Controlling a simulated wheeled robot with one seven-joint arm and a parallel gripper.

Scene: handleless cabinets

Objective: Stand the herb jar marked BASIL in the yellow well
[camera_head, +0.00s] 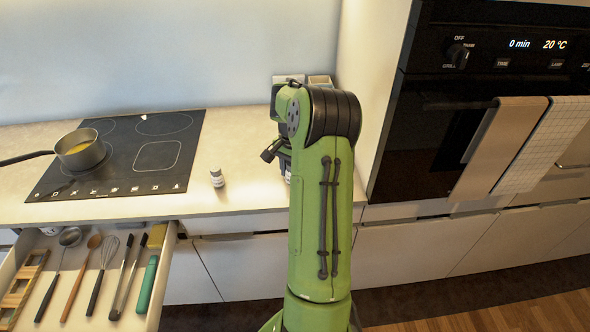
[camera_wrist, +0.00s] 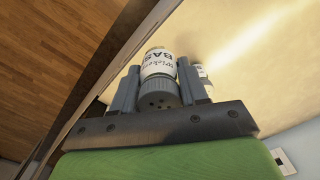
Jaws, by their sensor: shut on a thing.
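In the wrist view my gripper (camera_wrist: 158,74) is shut on a small jar, the BASIL jar (camera_wrist: 158,63). Its white label shows the letters "BAS", the rest turned out of sight. Its grey cap with small holes faces my palm. In the head view my arm hides most of the gripper and the held jar. A second small jar (camera_wrist: 202,71) with a pale label shows behind the right finger in the wrist view. I cannot make out a yellow well.
The pale counter (camera_head: 245,195) is clear around the standing jar. A cooktop (camera_head: 130,150) with a pot (camera_head: 80,150) is at left. Below, an open drawer (camera_head: 170,262) holds utensils. Boxes (camera_head: 320,80) stand behind my arm. An oven (camera_head: 430,140) with hanging towels is at right.

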